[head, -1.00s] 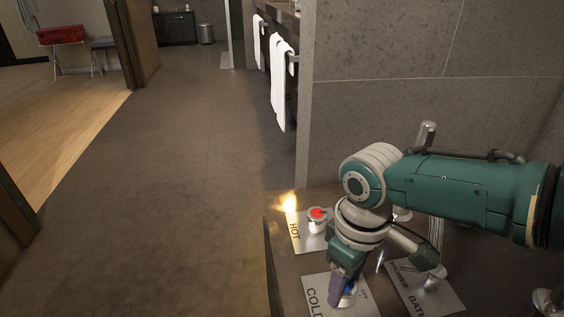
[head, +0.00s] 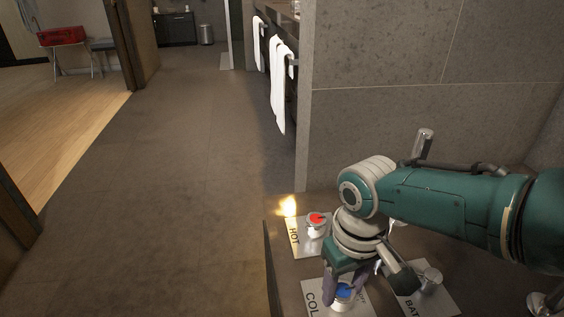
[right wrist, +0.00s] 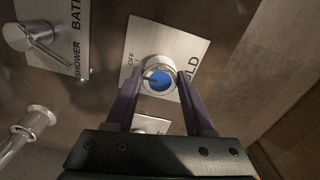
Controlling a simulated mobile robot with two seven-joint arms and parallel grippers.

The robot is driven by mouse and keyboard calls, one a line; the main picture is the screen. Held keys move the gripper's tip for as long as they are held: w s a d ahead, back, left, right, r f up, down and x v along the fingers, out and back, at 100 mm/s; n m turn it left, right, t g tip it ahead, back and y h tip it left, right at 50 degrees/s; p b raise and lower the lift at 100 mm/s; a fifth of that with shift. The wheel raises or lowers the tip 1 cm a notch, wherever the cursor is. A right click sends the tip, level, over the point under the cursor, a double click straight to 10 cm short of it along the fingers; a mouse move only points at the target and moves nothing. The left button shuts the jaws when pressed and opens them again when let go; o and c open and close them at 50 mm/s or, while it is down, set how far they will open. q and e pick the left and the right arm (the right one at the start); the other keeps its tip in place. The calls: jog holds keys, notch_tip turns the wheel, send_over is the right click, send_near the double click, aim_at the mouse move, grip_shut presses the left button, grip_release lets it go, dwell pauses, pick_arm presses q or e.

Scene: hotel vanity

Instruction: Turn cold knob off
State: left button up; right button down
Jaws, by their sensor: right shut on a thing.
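The cold knob is a round silver knob with a blue top (head: 344,291) on a metal plate lettered COLD (head: 312,300) at the bottom of the head view. In the right wrist view the blue-topped cold knob (right wrist: 158,80) sits between my right gripper's fingers, with OFF lettered beside it. My right gripper (head: 351,288) comes down from above and is shut on the cold knob, one finger on each side. It also shows in the right wrist view (right wrist: 160,100). My left gripper is not in view.
A red-topped hot knob (head: 317,219) stands on its HOT plate (head: 294,238) just beyond. A silver shower/bath lever (head: 431,276) on its own plate is close on the right. A tiled wall (head: 400,70) rises behind. Open floor lies left.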

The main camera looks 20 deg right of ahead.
aim_at(343, 290)
jog(key=shift+c, duration=1.3)
grip_release()
notch_tip(343, 290, up, 9)
jog(key=p, duration=0.7)
jog(key=shift+r, duration=0.45)
